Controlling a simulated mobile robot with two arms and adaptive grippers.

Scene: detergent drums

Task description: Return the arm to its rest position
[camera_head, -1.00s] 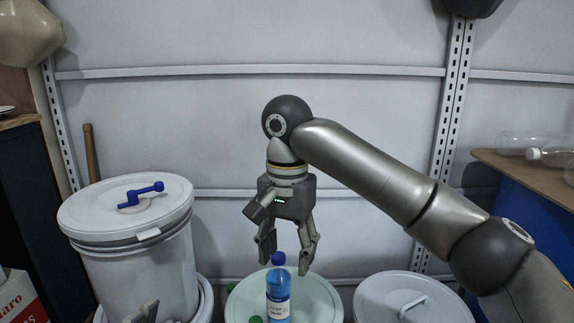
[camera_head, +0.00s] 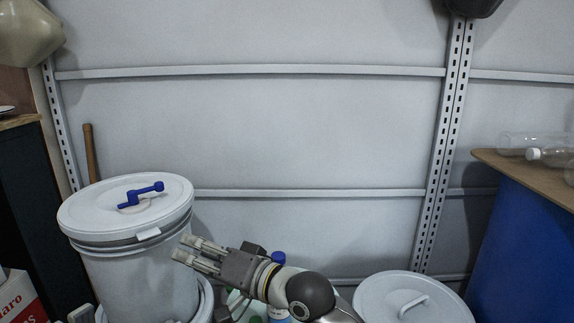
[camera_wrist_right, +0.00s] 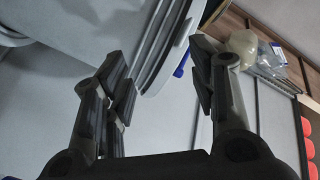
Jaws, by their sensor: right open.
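My right gripper (camera_head: 183,250) is low in the head view, fingers pointing left toward the white drum (camera_head: 140,265) with a blue lever on its lid. In the picture its fingertips overlap the drum's right side; I cannot tell the gap. The right wrist view shows the gripper (camera_wrist_right: 160,75) with fingers apart and nothing between them. A blue bottle (camera_head: 279,258) stands behind my right wrist; mostly its cap shows, the rest is largely hidden. A small grey piece at the bottom left edge may belong to my left gripper; I cannot tell its state.
A drum with a white handled lid (camera_head: 412,300) stands right of my wrist. A pale green lid (camera_head: 234,298) is mostly hidden by my arm. A blue drum (camera_head: 525,250) carries a brown board (camera_head: 530,177) with clear bottles.

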